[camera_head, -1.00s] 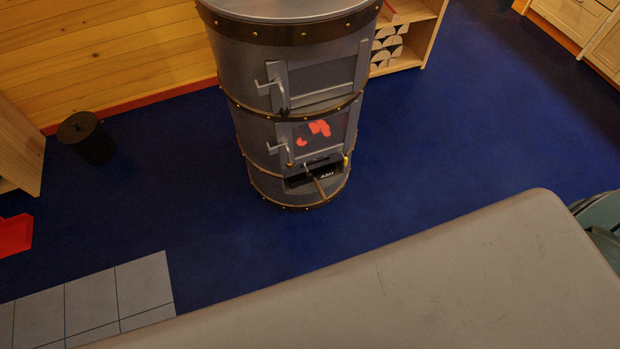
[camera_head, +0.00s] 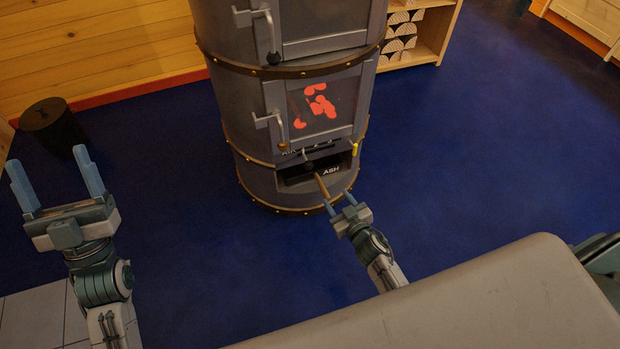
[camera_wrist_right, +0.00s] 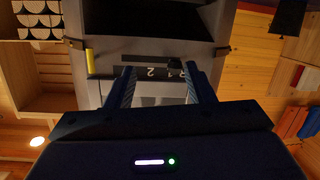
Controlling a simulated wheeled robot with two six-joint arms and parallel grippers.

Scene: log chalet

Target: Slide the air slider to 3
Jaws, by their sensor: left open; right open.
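The grey cylindrical stove (camera_head: 235,110) stands ahead. Its air slider (camera_head: 312,149) is a dark strip with an "AIR" label, above the black "ASH" opening (camera_head: 330,170). In the right wrist view the air strip (camera_wrist_right: 145,59) shows a "2", with a dark knob (camera_wrist_right: 174,64) near its right end, by the right finger. The knob's exact setting is hard to read. My right gripper (camera_head: 339,202) is open in front of the stove's lower part; in its wrist view the open fingers (camera_wrist_right: 158,72) flank the strip, apparently holding nothing. My left gripper (camera_head: 47,160) is open and empty, far left.
Door handles (camera_head: 270,122) stick out above the slider. A yellow piece (camera_head: 355,149) sits right of the strip. A black bin (camera_head: 52,125) stands at left. Blue floor is clear at right.

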